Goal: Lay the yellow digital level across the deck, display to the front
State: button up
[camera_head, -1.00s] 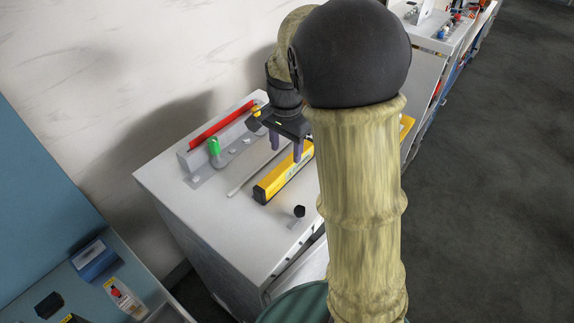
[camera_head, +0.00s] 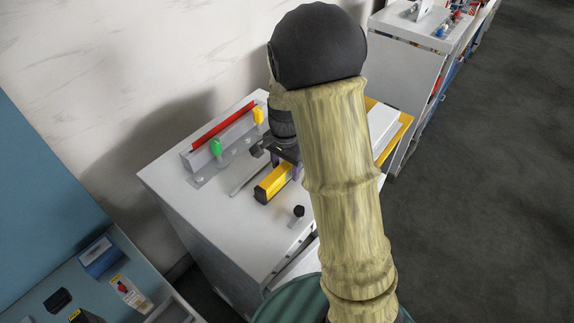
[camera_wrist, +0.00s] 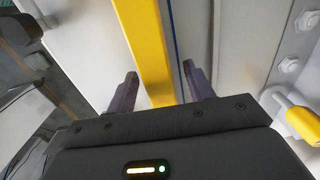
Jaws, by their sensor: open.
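The yellow digital level (camera_head: 272,182) lies on the white cabinet top in the head view, its black end toward the front left and its far part hidden behind my arm. In the wrist view the level (camera_wrist: 148,45) runs as a yellow bar between my fingers. My gripper (camera_wrist: 158,90) is open, one finger on each side of the bar, with a gap on both sides. In the head view my gripper (camera_head: 283,165) is low over the level and partly hidden by my arm. I cannot make out the display.
The white cabinet top (camera_head: 215,235) carries a rail with a red strip (camera_head: 223,124), a green knob (camera_head: 216,148) and a yellow knob (camera_head: 258,116) at the back. A black knob (camera_head: 299,211) stands near the front edge. A blue-grey bench (camera_head: 60,270) is at lower left.

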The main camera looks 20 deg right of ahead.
aim_at(286, 165)
dwell(0.5)
grip_shut()
notch_tip(286, 165, up, 10)
jog(key=b, duration=0.3)
dwell(0.3)
dwell(0.4)
